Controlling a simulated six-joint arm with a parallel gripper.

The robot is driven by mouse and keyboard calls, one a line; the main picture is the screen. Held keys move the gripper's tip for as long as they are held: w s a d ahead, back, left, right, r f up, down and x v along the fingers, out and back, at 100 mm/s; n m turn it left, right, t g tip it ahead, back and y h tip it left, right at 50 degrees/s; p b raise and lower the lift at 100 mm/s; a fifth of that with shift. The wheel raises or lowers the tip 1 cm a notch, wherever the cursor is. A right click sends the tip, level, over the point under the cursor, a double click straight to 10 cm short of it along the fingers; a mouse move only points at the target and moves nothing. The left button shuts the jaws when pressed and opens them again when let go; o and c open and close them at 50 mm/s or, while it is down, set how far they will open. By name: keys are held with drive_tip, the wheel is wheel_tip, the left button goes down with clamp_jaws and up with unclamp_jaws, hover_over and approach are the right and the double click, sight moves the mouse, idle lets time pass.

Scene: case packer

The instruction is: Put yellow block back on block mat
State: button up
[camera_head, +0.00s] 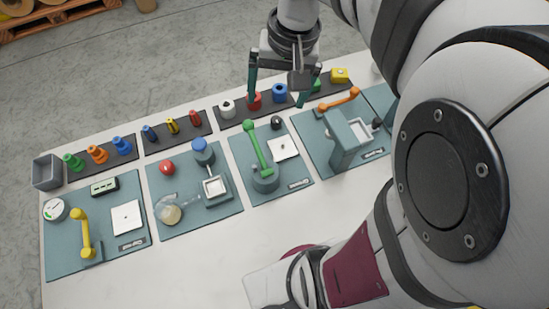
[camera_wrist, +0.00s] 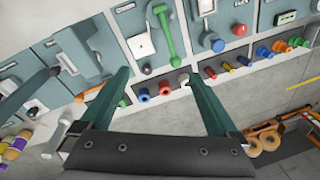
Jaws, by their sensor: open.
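The yellow block (camera_head: 339,75) has a dark hole. It appears to sit at the right end of the dark block mat (camera_head: 238,120) in the head view. The mat also holds a white block (camera_head: 227,109), a red block (camera_head: 254,102), a blue block (camera_head: 280,93) and a green block (camera_head: 316,85). My gripper (camera_head: 278,98) is open and empty above the mat, left of the yellow block. In the wrist view the open fingers (camera_wrist: 155,74) span part of the block row. I cannot make out the yellow block there; the left finger may hide it.
Teal panels with handles and levers line the front of the white table (camera_head: 180,270). An orange handle (camera_head: 338,100) stands near the yellow block. Two more dark mats with coloured pieces and a grey bin (camera_head: 46,172) lie to the left. My arm covers the right side.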

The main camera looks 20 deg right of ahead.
drive_tip(key=s+a+f, duration=0.2)
drive_tip(key=s+a, duration=0.2)
drive_tip(key=s, duration=0.4)
drive_tip(key=s+a+f+g, duration=0.1)
drive_tip(key=s+a, duration=0.3)
drive_tip(key=s, duration=0.5)
drive_tip(key=shift+s+f+m+y, duration=0.25)
drive_tip(key=shift+f+m+y, duration=0.05)
drive_tip(key=shift+f+m, duration=0.1)
